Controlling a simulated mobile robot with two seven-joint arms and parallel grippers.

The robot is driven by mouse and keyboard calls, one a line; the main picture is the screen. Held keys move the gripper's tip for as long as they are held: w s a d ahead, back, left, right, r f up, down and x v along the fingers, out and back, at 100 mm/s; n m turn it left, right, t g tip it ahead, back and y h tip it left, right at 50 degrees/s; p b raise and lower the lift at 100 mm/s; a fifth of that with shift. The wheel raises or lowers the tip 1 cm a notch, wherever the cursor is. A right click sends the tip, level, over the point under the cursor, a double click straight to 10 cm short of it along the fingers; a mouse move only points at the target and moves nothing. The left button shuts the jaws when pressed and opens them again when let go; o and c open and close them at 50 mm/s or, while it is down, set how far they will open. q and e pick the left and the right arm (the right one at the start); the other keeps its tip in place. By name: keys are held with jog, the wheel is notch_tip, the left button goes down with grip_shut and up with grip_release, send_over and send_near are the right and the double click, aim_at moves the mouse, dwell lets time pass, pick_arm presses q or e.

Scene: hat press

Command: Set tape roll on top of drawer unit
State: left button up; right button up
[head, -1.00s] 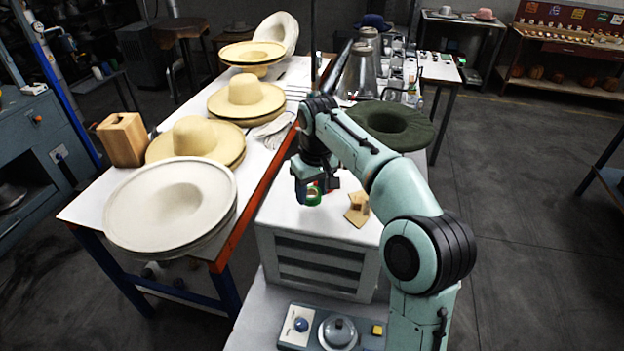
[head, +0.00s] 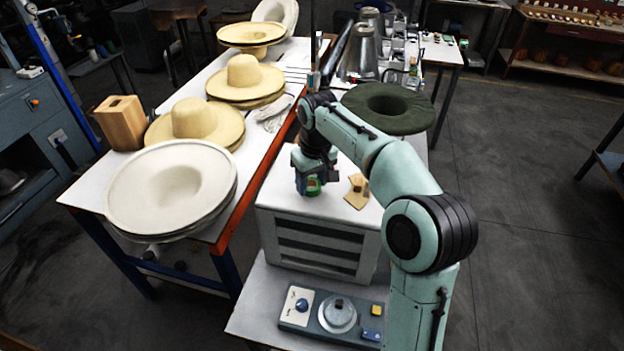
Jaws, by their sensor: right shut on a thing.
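The drawer unit (head: 318,246) is a white box with dark drawer slots in its front, standing on a pale table. My right gripper (head: 311,189) points down over the left part of its top, shut on the green tape roll (head: 313,186). The roll is partly hidden by the fingers. It is at or just above the unit's top; I cannot tell whether it touches. My left gripper is not in view.
A small wooden piece (head: 357,190) lies on the unit's top, right of the roll. A dark green hat (head: 388,108) is behind it. A control panel (head: 330,314) lies in front of the unit. Hats (head: 172,190) and a wooden block (head: 121,122) stand on the left table.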

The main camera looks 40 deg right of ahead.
aim_at(316, 189)
jog(key=shift+f, duration=0.5)
jog(key=o, duration=1.2)
notch_tip(316, 189, up, 13)
jog(key=s, duration=0.1)
jog(key=shift+s+r, duration=0.15)
jog(key=shift+s, duration=0.15)
jog(key=shift+a, duration=0.1)
